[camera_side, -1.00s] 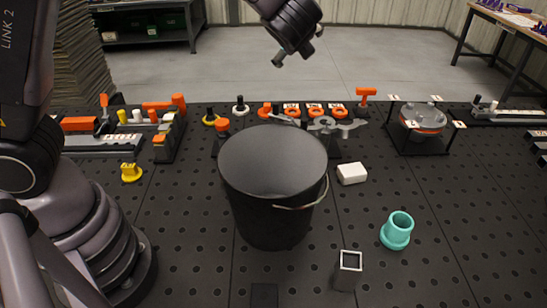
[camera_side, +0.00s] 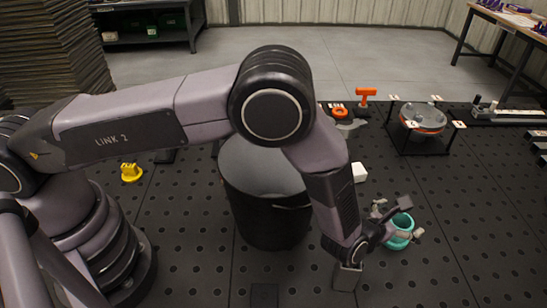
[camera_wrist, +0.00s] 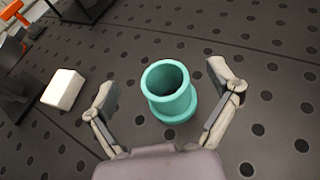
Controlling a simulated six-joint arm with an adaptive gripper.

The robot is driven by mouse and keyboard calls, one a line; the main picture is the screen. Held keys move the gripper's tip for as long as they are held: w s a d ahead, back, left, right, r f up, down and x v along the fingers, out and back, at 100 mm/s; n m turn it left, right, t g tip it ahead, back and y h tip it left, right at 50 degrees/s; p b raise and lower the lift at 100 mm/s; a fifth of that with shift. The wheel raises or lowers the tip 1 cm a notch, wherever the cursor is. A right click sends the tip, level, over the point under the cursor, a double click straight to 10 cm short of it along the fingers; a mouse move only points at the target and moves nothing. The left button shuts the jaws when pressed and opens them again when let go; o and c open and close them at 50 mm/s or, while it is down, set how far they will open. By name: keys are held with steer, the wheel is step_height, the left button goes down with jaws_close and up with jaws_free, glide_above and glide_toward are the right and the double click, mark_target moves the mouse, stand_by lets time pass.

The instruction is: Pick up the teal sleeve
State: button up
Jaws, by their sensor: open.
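The teal sleeve (camera_side: 401,238) stands upright on the black perforated table at the right in the side view, partly hidden by my gripper (camera_side: 398,219). In the wrist view the sleeve (camera_wrist: 170,92) shows its open top and wider base. My gripper (camera_wrist: 164,97) is open, with one finger on each side of the sleeve in that view. A gap shows between the sleeve and each finger. I cannot tell exactly how high the fingertips are above the table.
A white block (camera_side: 360,172) lies behind my gripper; it also shows in the wrist view (camera_wrist: 63,89). A large black bucket (camera_side: 262,215) stands to the left, partly behind my arm. A square grey tube (camera_side: 346,278) stands just below my wrist. The table right of the sleeve is clear.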

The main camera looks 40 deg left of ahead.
mark_target(407, 218)
steer(key=w+f, duration=0.2)
steer(key=f, duration=0.1)
steer(key=shift+d, duration=0.15)
steer(key=shift+w+d+f, duration=0.1)
steer(key=shift+w+f, duration=0.05)
steer(key=shift+w, duration=0.2)
steer(key=c, duration=0.9)
